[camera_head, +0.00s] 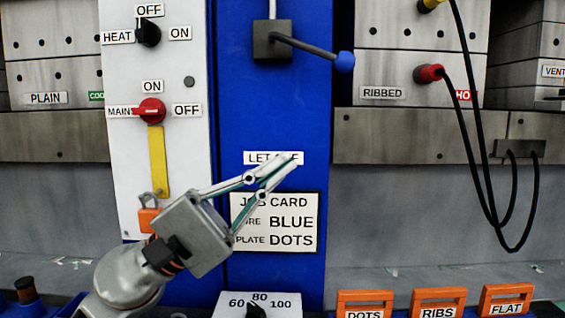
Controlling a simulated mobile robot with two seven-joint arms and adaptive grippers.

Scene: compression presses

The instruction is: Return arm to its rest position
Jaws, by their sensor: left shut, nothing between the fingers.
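My left gripper (291,163) reaches up from the lower left in the head view, in front of the blue press column (295,110). Its two slim fingers come together at the tips, with nothing between them. The fingertips cover part of a white label that starts "LET". The fingers also cross the upper left of the job card (290,222), which reads "BLUE" and "DOTS". I cannot tell whether the fingertips touch the column. My right gripper does not show.
A black lever (305,46) with a blue knob juts out above the gripper. A white panel (165,75) with a red switch (151,110) and a padlock (149,215) stands left. Black cables (480,150) hang right. Orange-handled plates (438,302) and a dial (258,306) line the bottom.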

